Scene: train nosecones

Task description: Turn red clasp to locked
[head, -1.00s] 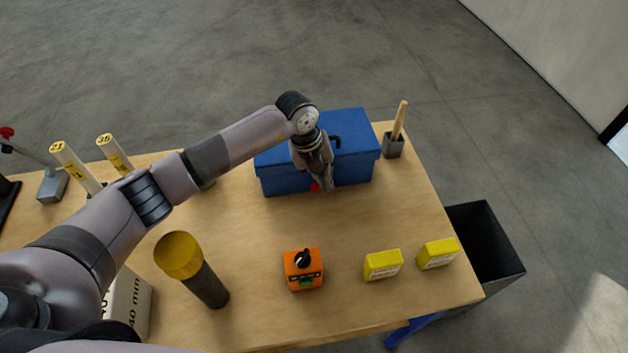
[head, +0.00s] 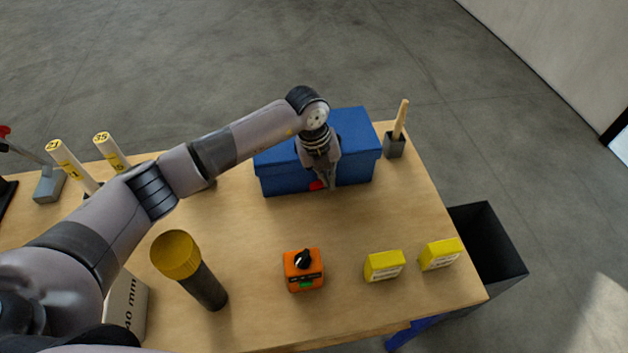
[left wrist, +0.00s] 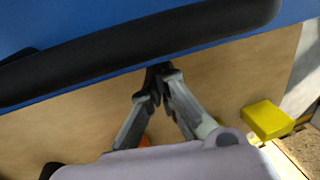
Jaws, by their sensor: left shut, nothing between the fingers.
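The red clasp (head: 317,185) is a small red piece on the front face of the blue box (head: 275,180), partly hidden by my gripper in the head view. My left gripper (head: 331,188) is shut and empty, fingers pointing down in front of the box, just right of the clasp. Whether it touches the clasp I cannot tell. In the left wrist view its fingertips (left wrist: 158,70) are together close to the blue box (left wrist: 110,20) and its black handle (left wrist: 130,45). The clasp does not show there. My right gripper is not in view.
An orange device (head: 303,270) with a black knob and two yellow blocks (head: 384,265) (head: 440,254) stand near the table's front. A yellow-capped dark cylinder (head: 205,285) is at front left. A brush holder (head: 395,145) stands right of the box. The table's middle is clear.

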